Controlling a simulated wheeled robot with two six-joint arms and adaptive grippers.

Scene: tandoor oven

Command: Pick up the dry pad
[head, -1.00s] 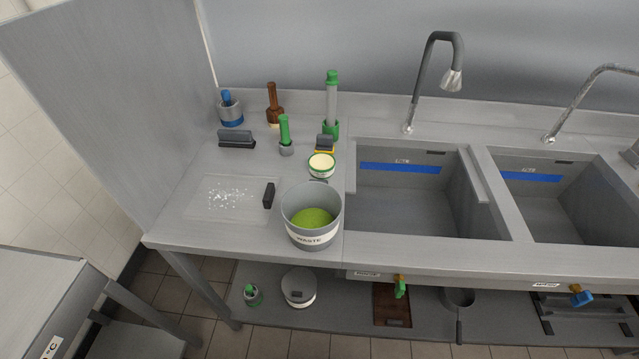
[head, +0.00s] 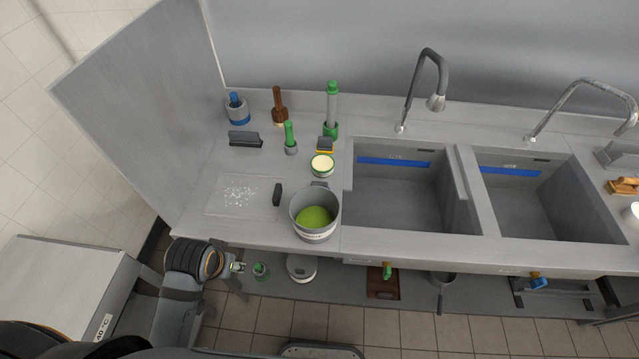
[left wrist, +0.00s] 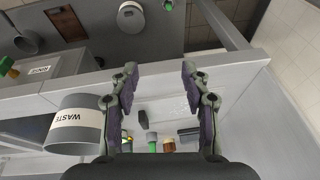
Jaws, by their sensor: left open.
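No label marks the dry pad, and I cannot tell for sure which thing it is. A small black block (head: 277,194) stands at the right edge of a clear board with white specks (head: 240,194); it also shows in the left wrist view (left wrist: 143,117). A longer dark grey block (head: 245,139) lies behind the board. A small grey and yellow pad (head: 325,145) sits near the sink. My left gripper (head: 238,267) is open and empty, in front of the counter's front edge and apart from these things. My right gripper is out of view.
A grey waste bucket (head: 315,219) with green contents stands right of the board. A cream-topped tub (head: 322,165), green-handled tool (head: 290,137), brown bottle-shaped tool (head: 279,106) and blue-topped pot (head: 237,108) stand behind. A tall panel (head: 150,105) closes the left; sinks (head: 400,195) lie right.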

